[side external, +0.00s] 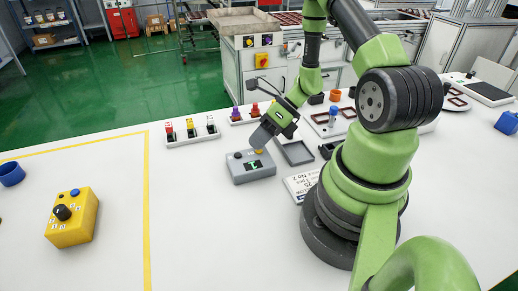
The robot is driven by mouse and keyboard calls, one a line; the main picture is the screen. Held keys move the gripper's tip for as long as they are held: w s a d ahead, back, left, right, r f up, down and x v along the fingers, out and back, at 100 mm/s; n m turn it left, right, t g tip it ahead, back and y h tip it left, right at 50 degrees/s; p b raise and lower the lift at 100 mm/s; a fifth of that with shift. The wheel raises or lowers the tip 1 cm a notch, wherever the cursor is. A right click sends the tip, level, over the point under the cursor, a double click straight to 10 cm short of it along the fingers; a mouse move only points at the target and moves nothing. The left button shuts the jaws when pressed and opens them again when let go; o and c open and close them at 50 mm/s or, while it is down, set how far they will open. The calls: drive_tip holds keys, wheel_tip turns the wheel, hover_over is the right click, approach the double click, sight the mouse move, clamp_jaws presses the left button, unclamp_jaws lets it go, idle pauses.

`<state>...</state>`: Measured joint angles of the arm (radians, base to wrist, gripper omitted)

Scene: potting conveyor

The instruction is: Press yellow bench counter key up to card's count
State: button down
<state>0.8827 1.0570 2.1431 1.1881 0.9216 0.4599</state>
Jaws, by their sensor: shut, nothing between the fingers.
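The bench counter (252,174) is a grey box on the white table, left of my arm's base. It has a dark display with a green figure too small to read surely. Its yellow key (259,151) is on the top, partly hidden by my gripper. My gripper (256,145) is shut and empty, pointing down and left, with its tips right at or just above the key. I cannot tell whether they touch it. A white card (301,186) with dark print lies right of the counter. Its print is too small to read surely, and my arm covers part of it.
A yellow box (72,228) with a black knob and blue button stands at left. A blue ring (11,174) is at the left edge. A white rack (191,130) of small coloured pieces and a grey tray (295,153) stand near the counter. The front table is clear.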

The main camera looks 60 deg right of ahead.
idle(0.3)
drive_tip(key=shift+r, duration=0.8)
drive_tip(key=shift+r, duration=2.5)
idle(0.5)
wheel_tip(320, 180, up, 4)
drive_tip(key=shift+f, duration=0.1)
drive_tip(key=shift+f, duration=0.1)
drive_tip(key=shift+f, duration=4.35)
